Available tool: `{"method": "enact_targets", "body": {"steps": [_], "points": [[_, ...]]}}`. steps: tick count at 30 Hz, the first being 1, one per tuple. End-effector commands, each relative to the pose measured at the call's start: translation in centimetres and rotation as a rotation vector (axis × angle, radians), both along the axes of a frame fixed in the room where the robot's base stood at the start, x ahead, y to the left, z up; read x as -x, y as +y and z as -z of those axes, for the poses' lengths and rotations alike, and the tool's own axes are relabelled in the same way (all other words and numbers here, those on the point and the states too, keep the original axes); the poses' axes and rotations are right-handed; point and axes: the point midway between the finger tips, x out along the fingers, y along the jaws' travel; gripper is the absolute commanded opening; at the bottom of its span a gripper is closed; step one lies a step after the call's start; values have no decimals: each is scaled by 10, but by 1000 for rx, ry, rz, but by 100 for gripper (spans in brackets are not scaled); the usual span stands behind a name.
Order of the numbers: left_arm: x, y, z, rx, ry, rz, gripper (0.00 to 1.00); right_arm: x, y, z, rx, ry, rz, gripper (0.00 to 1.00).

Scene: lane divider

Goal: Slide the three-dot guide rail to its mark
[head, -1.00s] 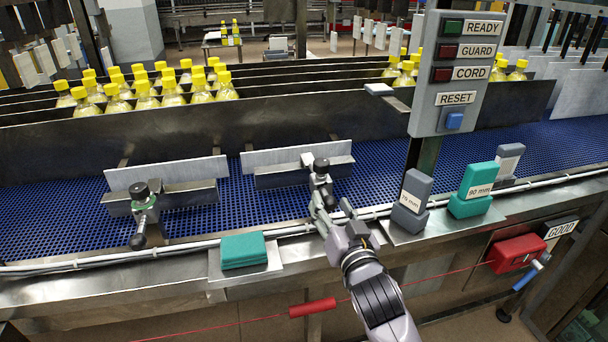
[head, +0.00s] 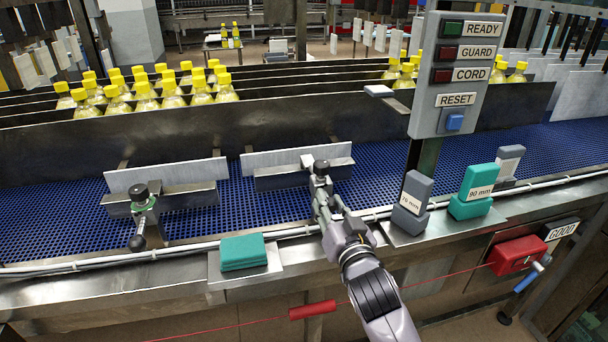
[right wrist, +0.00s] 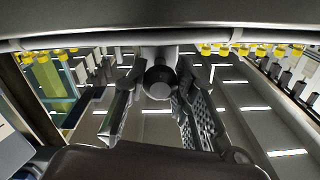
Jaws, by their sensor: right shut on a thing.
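Two guide rails stand over the blue belt, a left guide rail (head: 166,174) and a right guide rail (head: 297,158). I cannot make out dots or a mark on either. Each has a clamp with a black knob; the left clamp's handle (head: 137,242) hangs toward me with a dark ball end. In the right wrist view the handle's round dark end (right wrist: 159,82) shows between the fingers. My left gripper is not in view.
A teal block (head: 243,251) lies on the front ledge. A grey 75 mm block (head: 411,203) and a teal 90 mm block (head: 474,190) stand right of my arm. A control box (head: 450,75) overhangs there. A red cord with a red grip (head: 312,309) runs low in front.

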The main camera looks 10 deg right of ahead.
Motion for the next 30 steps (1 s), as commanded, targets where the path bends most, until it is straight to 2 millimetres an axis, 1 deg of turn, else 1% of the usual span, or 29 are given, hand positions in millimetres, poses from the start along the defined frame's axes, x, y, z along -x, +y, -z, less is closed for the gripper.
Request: {"method": "enact_targets", "body": {"steps": [1, 6, 7, 30], "points": [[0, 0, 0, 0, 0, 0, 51, 0, 0, 0, 0, 0, 0, 12], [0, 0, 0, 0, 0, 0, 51, 0, 0, 0, 0, 0, 0, 1], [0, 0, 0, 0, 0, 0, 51, 0, 0, 0, 0, 0, 0, 0], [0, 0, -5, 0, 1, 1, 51, 8, 0, 0, -1, 1, 0, 0]]}}
